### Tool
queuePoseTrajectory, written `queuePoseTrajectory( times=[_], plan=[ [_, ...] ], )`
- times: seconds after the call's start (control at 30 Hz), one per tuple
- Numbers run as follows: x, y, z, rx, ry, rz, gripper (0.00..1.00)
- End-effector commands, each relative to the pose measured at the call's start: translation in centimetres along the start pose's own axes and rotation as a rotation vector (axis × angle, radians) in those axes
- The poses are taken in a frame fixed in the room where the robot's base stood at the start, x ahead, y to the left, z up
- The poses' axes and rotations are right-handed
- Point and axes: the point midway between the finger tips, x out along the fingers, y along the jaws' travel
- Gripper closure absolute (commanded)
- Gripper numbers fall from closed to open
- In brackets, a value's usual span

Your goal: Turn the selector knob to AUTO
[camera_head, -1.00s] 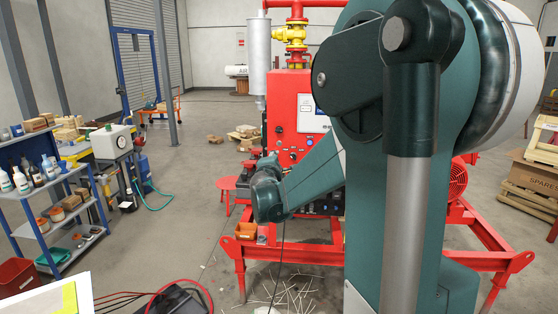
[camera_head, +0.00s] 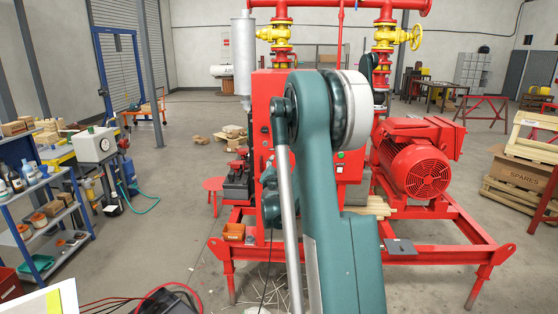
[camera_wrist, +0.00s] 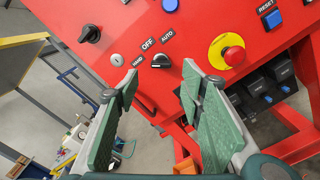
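The selector knob (camera_wrist: 161,61) is a small black knob on the tilted red panel in the wrist view. HAND, OFF and AUTO labels are printed around its left and upper side. Which label its pointer faces is too small to tell. My gripper (camera_wrist: 159,75) is open, with one green-padded finger on each side below the knob. Its fingertips frame the knob in the picture, and nothing is between the pads. Contact with the knob cannot be made out. In the head view my arm hides the gripper and the knob; the side of the red cabinet (camera_head: 262,105) shows.
A red emergency-stop button (camera_wrist: 233,56) on a yellow disc sits right of the knob, close to my right finger. A blue RESET button (camera_wrist: 272,20) and another black knob (camera_wrist: 90,33) are on the panel. A red motor (camera_head: 415,160) stands on the skid frame (camera_head: 450,245).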

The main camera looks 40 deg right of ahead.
Motion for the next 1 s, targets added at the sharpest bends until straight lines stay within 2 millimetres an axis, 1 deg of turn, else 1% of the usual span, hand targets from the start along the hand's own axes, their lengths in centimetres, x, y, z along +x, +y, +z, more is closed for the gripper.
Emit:
queuePoseTrajectory(
  times=[0.43, 0.57, 0.77, 1.0],
  plan=[
    [0.3, -0.2, -0.1, -0.01, -0.001, 0.002, 0.61],
    [0.6, -0.2, -0.1, -0.01, -0.001, 0.002, 0.61],
    [2.1, -0.2, -0.1, -0.01, -0.001, 0.001, 0.61],
    [4.9, -0.2, -0.1, -0.01, -0.001, 0.001, 0.61]
  ],
)
